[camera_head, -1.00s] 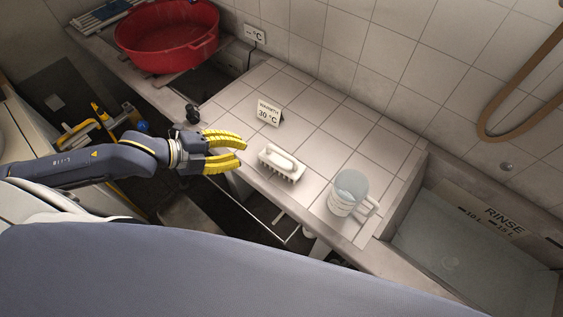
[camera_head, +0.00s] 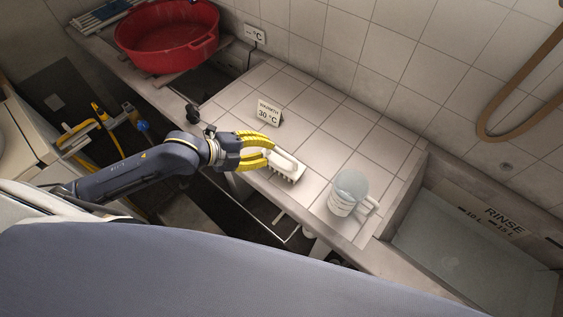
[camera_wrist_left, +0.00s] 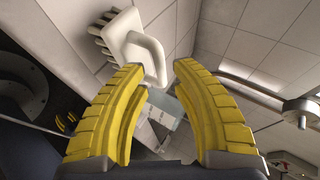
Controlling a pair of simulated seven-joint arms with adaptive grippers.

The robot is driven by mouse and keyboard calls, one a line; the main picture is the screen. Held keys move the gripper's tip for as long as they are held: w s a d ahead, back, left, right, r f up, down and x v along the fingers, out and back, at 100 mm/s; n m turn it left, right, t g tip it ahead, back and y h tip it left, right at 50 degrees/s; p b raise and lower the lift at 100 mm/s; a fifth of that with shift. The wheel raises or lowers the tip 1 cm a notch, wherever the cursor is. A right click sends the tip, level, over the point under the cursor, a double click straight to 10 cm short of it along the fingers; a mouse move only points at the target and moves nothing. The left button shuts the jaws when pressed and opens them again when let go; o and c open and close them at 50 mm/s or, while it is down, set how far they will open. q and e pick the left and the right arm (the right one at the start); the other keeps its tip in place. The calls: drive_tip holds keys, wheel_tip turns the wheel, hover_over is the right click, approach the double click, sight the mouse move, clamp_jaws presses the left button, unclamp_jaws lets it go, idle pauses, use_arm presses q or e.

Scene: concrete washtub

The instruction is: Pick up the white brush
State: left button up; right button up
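The white brush (camera_head: 287,168) lies on the tiled counter (camera_head: 325,140), its handle up and bristles down. My left gripper (camera_head: 271,154) is at the brush's left end, its yellow fingers open and reaching around the near end of the handle. In the left wrist view the brush (camera_wrist_left: 128,40) shows ahead, with its loop handle just beyond and between the fingertips of the left gripper (camera_wrist_left: 160,68). I cannot tell whether the fingers touch it. My right gripper is not in view.
A clear measuring jug (camera_head: 347,192) stands right of the brush. A red basin (camera_head: 168,38) is at the back left, and a rinse tub (camera_head: 470,255) is at the right. The counter's middle is clear.

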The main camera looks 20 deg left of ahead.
sight(275, 151)
use_arm(q)
drive_tip(key=shift+x, duration=2.55)
drive_tip(key=shift+s+d, duration=0.1)
drive_tip(key=shift+c, duration=0.2)
clamp_jaws()
drive_tip(key=shift+f, duration=0.1)
